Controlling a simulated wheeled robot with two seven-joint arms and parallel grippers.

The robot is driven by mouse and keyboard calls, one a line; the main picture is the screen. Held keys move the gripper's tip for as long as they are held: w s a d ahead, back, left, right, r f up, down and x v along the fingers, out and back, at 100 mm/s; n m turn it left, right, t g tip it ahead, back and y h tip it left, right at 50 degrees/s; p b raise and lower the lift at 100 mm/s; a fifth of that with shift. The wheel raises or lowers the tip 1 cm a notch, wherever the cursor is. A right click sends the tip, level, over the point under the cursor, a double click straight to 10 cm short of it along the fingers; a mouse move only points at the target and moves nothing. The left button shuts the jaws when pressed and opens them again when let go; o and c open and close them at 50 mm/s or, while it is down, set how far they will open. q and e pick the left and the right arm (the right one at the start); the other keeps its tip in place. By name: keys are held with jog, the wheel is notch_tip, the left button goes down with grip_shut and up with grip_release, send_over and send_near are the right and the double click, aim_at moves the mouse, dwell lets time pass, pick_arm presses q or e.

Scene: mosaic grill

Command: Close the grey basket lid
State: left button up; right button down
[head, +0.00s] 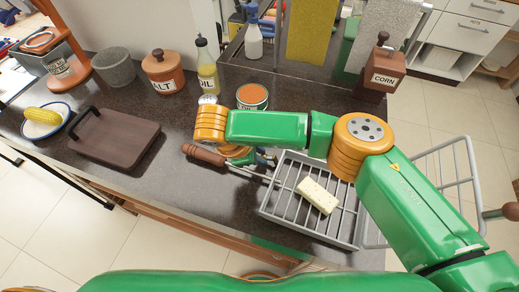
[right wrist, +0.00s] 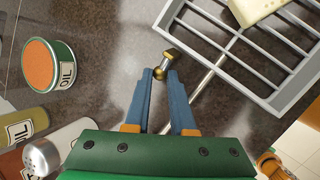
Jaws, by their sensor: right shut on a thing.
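The grey basket (head: 352,237) is a wire tray on the counter, with a pale yellow block (head: 318,195) in it. A metal rod runs left from it to a brown wooden handle (head: 204,155). A grey wire frame (head: 462,170), seemingly the lid, stands open to the right, with a wooden handle (head: 510,211) beyond it. My right gripper (head: 268,158) is left of the basket. In the right wrist view its fingers are closed on a small brass-and-dark piece (right wrist: 168,61); I cannot tell what it belongs to. The basket's corner (right wrist: 180,12) shows there too. My left gripper is out of view.
An open oil can (head: 252,96), an oil bottle (head: 206,68), a salt jar (head: 164,72) and a corn box (head: 381,75) stand behind. A dark board (head: 112,145) and a plate with corn (head: 42,122) lie left. The counter's front edge is close to the basket.

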jog(key=c, duration=0.8)
grip_release()
jog(key=shift+o, duration=0.2)
jog(key=b+v, duration=0.1)
jog(key=v, duration=0.6)
